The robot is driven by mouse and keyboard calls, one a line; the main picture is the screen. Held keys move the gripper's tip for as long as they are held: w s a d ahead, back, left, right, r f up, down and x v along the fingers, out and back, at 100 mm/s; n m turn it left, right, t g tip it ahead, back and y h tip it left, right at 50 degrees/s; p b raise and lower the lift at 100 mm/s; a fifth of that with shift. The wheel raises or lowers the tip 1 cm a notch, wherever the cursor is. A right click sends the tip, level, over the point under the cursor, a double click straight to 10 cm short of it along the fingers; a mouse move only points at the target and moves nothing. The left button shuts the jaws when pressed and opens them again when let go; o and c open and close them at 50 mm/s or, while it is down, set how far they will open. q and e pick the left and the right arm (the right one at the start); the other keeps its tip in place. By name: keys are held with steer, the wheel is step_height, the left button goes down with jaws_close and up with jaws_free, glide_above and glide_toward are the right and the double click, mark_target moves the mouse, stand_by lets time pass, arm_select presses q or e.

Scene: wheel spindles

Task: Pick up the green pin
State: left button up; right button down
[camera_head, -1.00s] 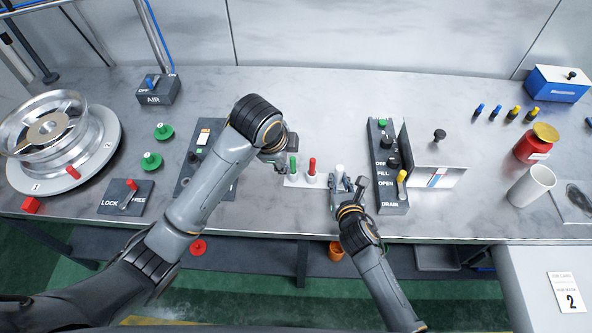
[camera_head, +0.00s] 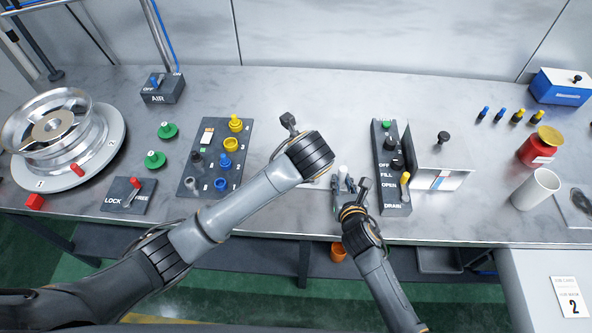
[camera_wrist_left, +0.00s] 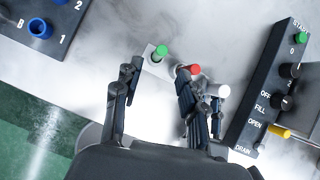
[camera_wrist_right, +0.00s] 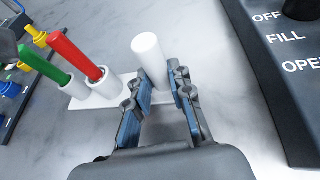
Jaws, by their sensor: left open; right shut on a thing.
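The green pin (camera_wrist_left: 160,52) stands in the white holder (camera_wrist_right: 78,102), beside the red pin (camera_wrist_left: 190,70). The right wrist view also shows the green pin (camera_wrist_right: 42,63), leaning left in that picture. My left gripper (camera_wrist_left: 160,72) is open and empty. In its wrist view the green pin lies ahead, between the finger lines, and the red pin is close by the right finger. My left arm hides both pins in the head view. My right gripper (camera_wrist_right: 160,72) is shut on the white post (camera_wrist_right: 147,48) at the holder's end.
A dark switch panel (camera_head: 391,170) stands close right of my right gripper. A panel with yellow and blue fittings (camera_head: 209,140) lies left of the holder. Two green knobbed parts (camera_head: 155,160) and a wheel (camera_head: 60,130) are farther left. The table behind the holder is clear.

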arm_select(q)
steer(key=x, duration=0.7)
steer(key=shift+w+a, duration=0.15)
steer(key=shift+w, duration=0.1)
jaws_close()
